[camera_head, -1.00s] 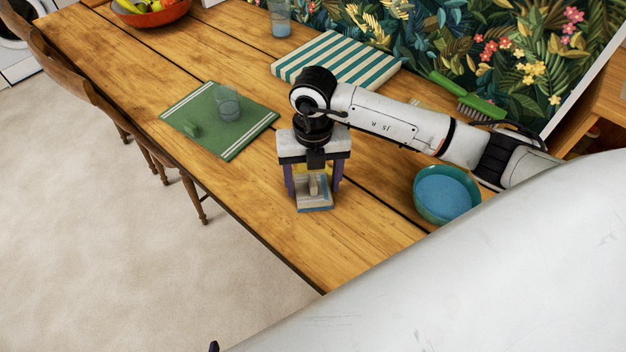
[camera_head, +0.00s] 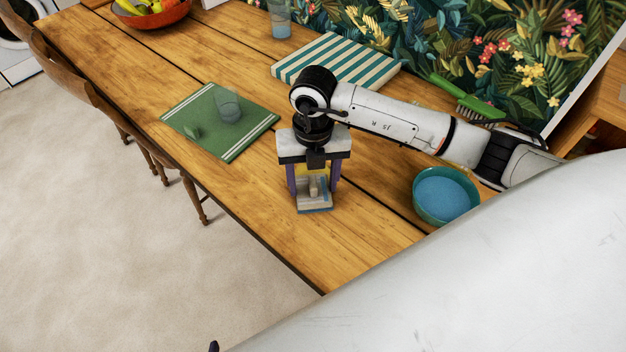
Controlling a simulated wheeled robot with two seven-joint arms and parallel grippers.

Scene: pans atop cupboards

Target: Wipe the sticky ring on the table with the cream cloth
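My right gripper (camera_head: 313,190) points down over the near part of the wooden table (camera_head: 240,195). Its two purple fingers stand wide apart. Between and below them lies a small, flat, cream-grey cloth (camera_head: 316,204) with a blue edge and a raised middle part. I see gaps between the fingers and that raised part. Whether the fingertips touch the cloth's flat part is hard to tell. I cannot make out a sticky ring on the table. Only a small dark tip, perhaps of my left gripper (camera_head: 213,347), shows at the bottom edge.
A teal bowl (camera_head: 420,207) stands right of the gripper, beneath my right arm. A green mat (camera_head: 208,145) with a glass (camera_head: 228,107) lies to the left. Behind are a striped cloth (camera_head: 338,60), a green brush (camera_head: 470,97) and a fruit bowl (camera_head: 160,16). The table's front-left edge is clear.

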